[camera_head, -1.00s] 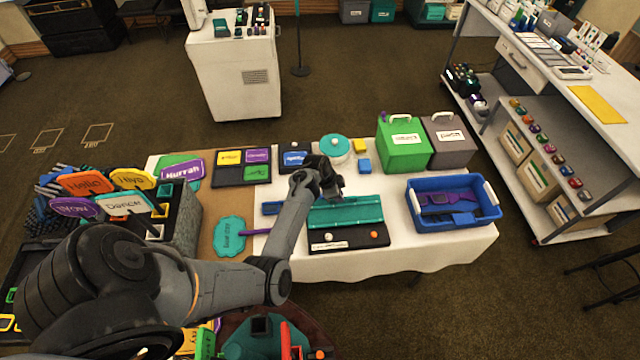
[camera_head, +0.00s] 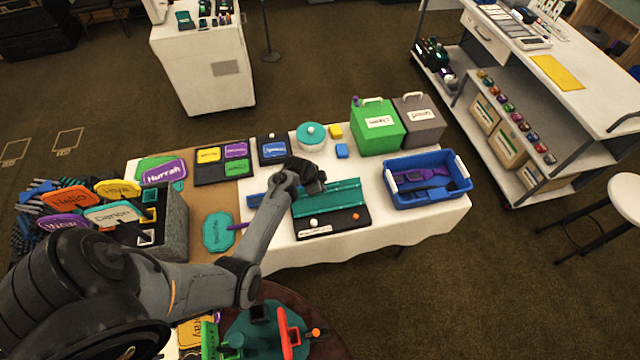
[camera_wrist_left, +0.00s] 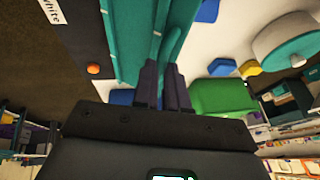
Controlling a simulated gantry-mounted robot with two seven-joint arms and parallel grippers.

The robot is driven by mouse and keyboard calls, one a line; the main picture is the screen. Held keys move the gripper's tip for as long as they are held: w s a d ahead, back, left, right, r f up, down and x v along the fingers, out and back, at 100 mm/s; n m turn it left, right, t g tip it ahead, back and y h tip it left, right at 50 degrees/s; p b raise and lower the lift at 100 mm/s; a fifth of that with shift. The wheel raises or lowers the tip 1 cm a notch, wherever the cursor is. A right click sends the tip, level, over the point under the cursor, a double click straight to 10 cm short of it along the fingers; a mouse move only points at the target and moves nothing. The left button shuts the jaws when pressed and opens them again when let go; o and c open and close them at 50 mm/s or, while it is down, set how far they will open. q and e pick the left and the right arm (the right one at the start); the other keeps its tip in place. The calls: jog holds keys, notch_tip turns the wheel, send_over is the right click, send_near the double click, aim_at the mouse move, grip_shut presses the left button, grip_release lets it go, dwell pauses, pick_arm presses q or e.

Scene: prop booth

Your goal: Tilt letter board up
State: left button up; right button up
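The letter board is a long teal panel (camera_head: 335,200) on a dark base (camera_head: 335,222) near the table's middle. The base carries a white knob, an orange knob and a white label at its front. My left gripper (camera_head: 312,182) is at the panel's far edge, coming over it from the left. The orange knob (camera_wrist_left: 94,69) also shows there. My right gripper is not in view.
A blue bin (camera_head: 425,200) with purple pieces stands right of the board. Green (camera_head: 378,128) and grey (camera_head: 418,120) boxes and a teal round tin (camera_head: 311,136) stand behind. Word signs (camera_head: 165,172) and a teal plaque (camera_head: 217,231) lie left. Bare white cloth lies between board and bin.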

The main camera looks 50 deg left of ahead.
pick_arm(q)
jog(key=o, duration=0.5)
jog(key=shift+s+d+f, duration=0.15)
jog(key=shift+d+f, duration=0.05)
jog(key=shift+d, duration=0.05)
jog(key=shift+c, duration=0.2)
jog(key=shift+a+r, duration=0.1)
jog(key=shift+r, duration=0.05)
jog(key=p+v, duration=0.1)
jog(key=v, duration=0.9)
jog(key=shift+r+p, duration=0.25)
jog(key=shift+p, duration=0.05)
jog(key=shift+s+r, duration=0.15)
